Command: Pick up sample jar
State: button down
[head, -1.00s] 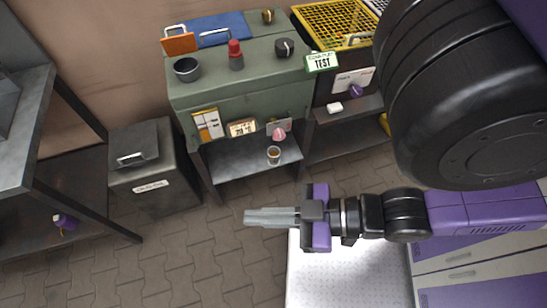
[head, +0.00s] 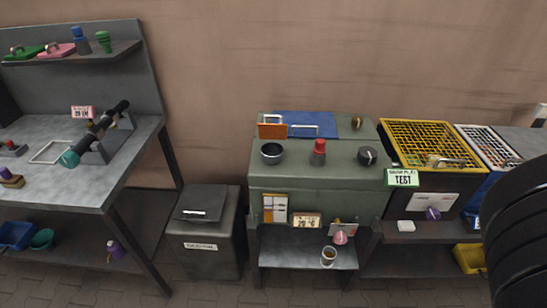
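A small clear jar with brown contents (head: 328,256), which looks like the sample jar, stands upright on the low grey shelf (head: 290,256) under the green cabinet (head: 300,180). A pink-topped item (head: 340,237) is close behind it, at its right. My gripper is out of view; only a dark part of my arm shows at the lower right edge.
The green cabinet top holds a dark cup (head: 271,153), a red-capped bottle (head: 318,152) and a dark knob (head: 367,155). A dark bin (head: 205,235) stands left of the shelf. A workbench (head: 80,165) is farther left, yellow basket (head: 425,145) at right.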

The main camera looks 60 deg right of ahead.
aim_at(329, 253)
jog(key=z, duration=0.5)
jog(key=j+z, duration=0.1)
jog(key=z, duration=0.4)
jog(key=k+z, duration=0.1)
jog(key=z, duration=0.4)
jog(key=k+j+z, duration=0.15)
jog(key=k, duration=0.4)
